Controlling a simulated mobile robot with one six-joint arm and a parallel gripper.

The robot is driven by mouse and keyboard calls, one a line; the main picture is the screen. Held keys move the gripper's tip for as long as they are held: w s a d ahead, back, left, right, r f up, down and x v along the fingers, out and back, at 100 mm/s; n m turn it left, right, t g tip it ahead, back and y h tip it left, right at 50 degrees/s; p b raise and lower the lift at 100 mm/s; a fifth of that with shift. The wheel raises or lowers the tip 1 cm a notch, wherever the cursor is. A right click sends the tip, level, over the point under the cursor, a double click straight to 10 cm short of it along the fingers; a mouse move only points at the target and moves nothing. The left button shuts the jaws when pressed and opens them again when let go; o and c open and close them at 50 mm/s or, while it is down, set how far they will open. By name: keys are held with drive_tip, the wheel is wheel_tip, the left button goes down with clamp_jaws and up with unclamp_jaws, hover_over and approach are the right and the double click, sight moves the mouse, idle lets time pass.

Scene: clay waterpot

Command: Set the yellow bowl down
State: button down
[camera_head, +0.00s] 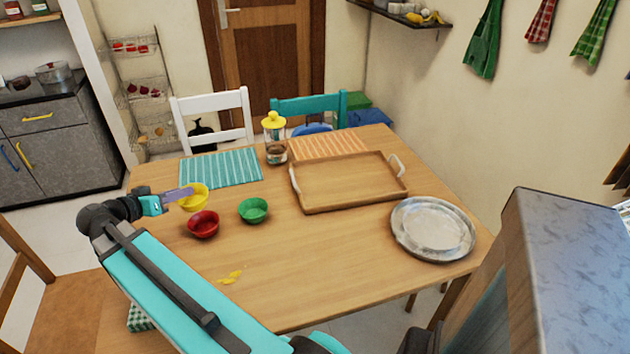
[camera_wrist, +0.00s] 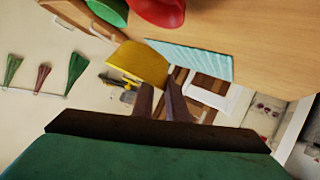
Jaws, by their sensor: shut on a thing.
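The yellow bowl (camera_head: 196,201) is at the left side of the wooden table (camera_head: 310,258), held by my gripper (camera_head: 186,192). In the wrist view, the fingers of my gripper (camera_wrist: 158,92) close on the rim of the yellow bowl (camera_wrist: 138,62). It looks raised off the table, but the gap beneath it is hard to judge. A red bowl (camera_head: 203,225) stands just in front of it, and a green bowl (camera_head: 253,211) stands to its right. Both stand on the table.
A teal striped mat (camera_head: 220,169) lies behind the bowls. A jar with a yellow lid (camera_head: 275,140), a wooden tray (camera_head: 350,182) and a metal plate (camera_head: 432,228) stand farther right. The front middle of the table is mostly clear.

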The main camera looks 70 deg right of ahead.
drive_tip(key=s+d+f+m+g+y, duration=0.1)
drive_tip(key=s+d+m+g, duration=0.2)
drive_tip(key=s+d, duration=0.4)
drive_tip(key=s+d+m+g+y, duration=0.25)
drive_tip(key=s+d, duration=0.25)
drive_tip(key=s, duration=0.4)
drive_tip(key=m+g+y, duration=0.3)
drive_tip(key=m+g, duration=0.1)
drive_tip(key=m, duration=0.1)
hover_over(317, 207)
wheel_tip(317, 207, down, 3)
drive_tip(key=shift+w+r, duration=0.1)
drive_tip(key=shift+r, duration=0.1)
drive_tip(key=shift+d, duration=0.1)
drive_tip(key=shift+w+d+f+p, duration=0.35)
drive_tip(key=shift+w+d, duration=0.7)
drive_tip(key=shift+d, duration=1.4)
drive_tip(key=shift+w+d+f+p, duration=0.15)
drive_tip(key=shift+w+d+p, duration=0.35)
drive_tip(key=shift+w+d, duration=1.25)
drive_tip(key=shift+w+d+f+p, duration=0.25)
drive_tip(key=shift+w+d+p, duration=0.2)
drive_tip(key=shift+d, duration=2.65)
